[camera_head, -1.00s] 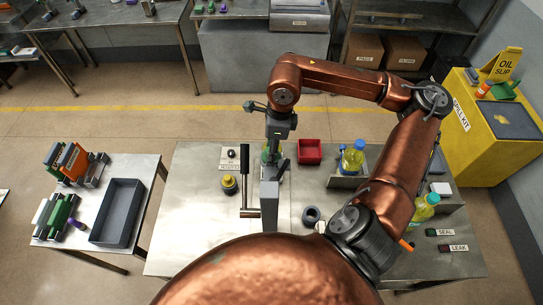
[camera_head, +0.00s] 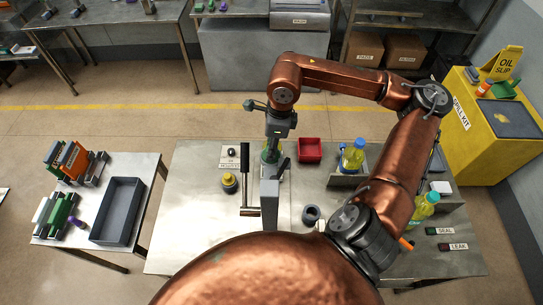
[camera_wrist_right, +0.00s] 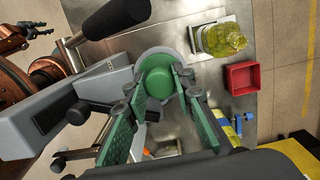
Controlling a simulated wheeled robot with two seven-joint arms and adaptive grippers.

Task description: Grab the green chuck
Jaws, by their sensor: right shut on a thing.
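The green chuck (camera_wrist_right: 158,83) is a round green piece in a pale ring, seen in the right wrist view. In the head view it is a small patch of green (camera_head: 270,156), mostly hidden by my right gripper (camera_head: 271,150). In the right wrist view the green-padded fingers of my right gripper (camera_wrist_right: 162,90) are shut on the chuck from two sides. The chuck is at the grey fixture (camera_head: 269,205); whether it still touches the fixture is hidden.
A black-handled lever (camera_head: 244,165) stands close left of the gripper. A red bin (camera_head: 310,150) is to the right, then a bottle (camera_head: 352,157) in a grey holder. A dark ring (camera_head: 311,214) lies nearby. A side table holds a grey tray (camera_head: 118,210).

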